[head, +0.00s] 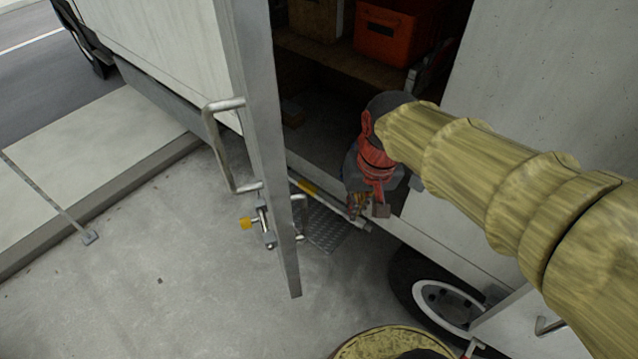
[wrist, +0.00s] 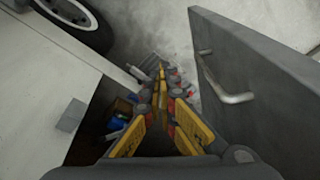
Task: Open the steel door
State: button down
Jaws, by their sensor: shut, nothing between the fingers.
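The steel door (head: 262,130) stands open, seen almost edge-on in the head view. A smaller handle shows by the door's lower right side (head: 301,214). My gripper (head: 360,206) is shut and empty, in front of the doorway to the right of the door edge, apart from the door. In the wrist view my gripper's fingers (wrist: 161,72) meet at the tips, and the grey door panel (wrist: 262,75) with a metal handle (wrist: 224,88) is on the right.
Inside the truck, an orange crate (head: 388,36) and a brown box (head: 318,16) sit on a wooden shelf (head: 325,55). A metal step (head: 328,232) lies below the doorway. A wheel (head: 445,303) is at lower right. Pavement left of the door is clear (head: 130,275).

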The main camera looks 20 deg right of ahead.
jog(key=w+r+m+g+y+p, duration=0.2)
jog(key=w+r+m+g+p, duration=0.15)
jog(key=w+m+p, duration=0.8)
jog(key=a+f+n, duration=0.1)
jog(key=a+f, duration=0.2)
jog(key=f, duration=0.2)
jog(key=s+a+f+n+b, duration=0.1)
jog(key=a+f+n, duration=0.1)
jog(key=f, duration=0.3)
jog(key=shift+s+a, duration=0.25)
jog(key=shift+a, duration=0.2)
